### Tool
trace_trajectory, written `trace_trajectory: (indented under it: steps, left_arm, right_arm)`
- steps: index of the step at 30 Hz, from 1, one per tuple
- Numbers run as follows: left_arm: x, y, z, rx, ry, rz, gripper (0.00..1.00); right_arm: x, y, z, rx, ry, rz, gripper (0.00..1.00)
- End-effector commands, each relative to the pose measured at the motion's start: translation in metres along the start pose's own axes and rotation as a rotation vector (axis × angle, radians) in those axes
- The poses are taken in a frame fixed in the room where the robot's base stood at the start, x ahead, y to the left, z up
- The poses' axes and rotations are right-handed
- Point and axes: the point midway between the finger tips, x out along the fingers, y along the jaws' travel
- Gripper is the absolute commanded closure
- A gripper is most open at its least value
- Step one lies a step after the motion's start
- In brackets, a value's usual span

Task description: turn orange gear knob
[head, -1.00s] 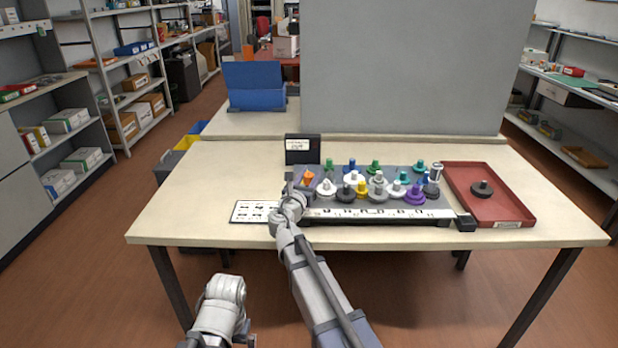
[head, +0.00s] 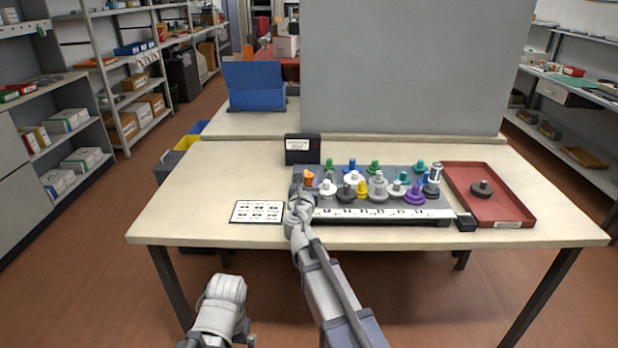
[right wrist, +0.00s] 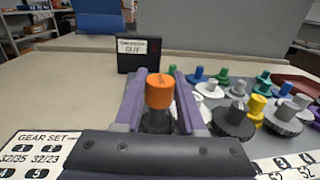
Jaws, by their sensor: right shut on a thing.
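The orange gear knob (right wrist: 159,91) stands upright between the two purple-grey fingers of my right gripper (right wrist: 158,106) in the right wrist view. A dark base shows below its orange top. The fingers are closed on it. In the head view the orange knob (head: 308,177) is at the left end of the grey gear board (head: 330,206), and my right gripper (head: 301,184) reaches it from the front. My left arm shows low in the head view beside the table; its fingers cannot be made out.
Several other coloured gears stand to the right of the knob. A black box with a label (head: 302,149) is behind it, and a gear set card (head: 257,212) lies at left. A red tray (head: 500,205) with one dark gear (head: 482,189) is at right. The left tabletop is clear.

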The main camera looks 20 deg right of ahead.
Motion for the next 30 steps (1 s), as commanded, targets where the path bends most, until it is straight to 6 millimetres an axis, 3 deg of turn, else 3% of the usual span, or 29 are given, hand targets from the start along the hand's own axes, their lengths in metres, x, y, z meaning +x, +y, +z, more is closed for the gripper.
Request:
trace_trajectory:
  steps: [30]
  left_arm:
    - [0.0001,0.0,0.0,0.0,0.0,0.0,0.0]
  right_arm:
    - [0.0043,-0.0008,-0.0001,0.0,0.0,0.946,1.0]
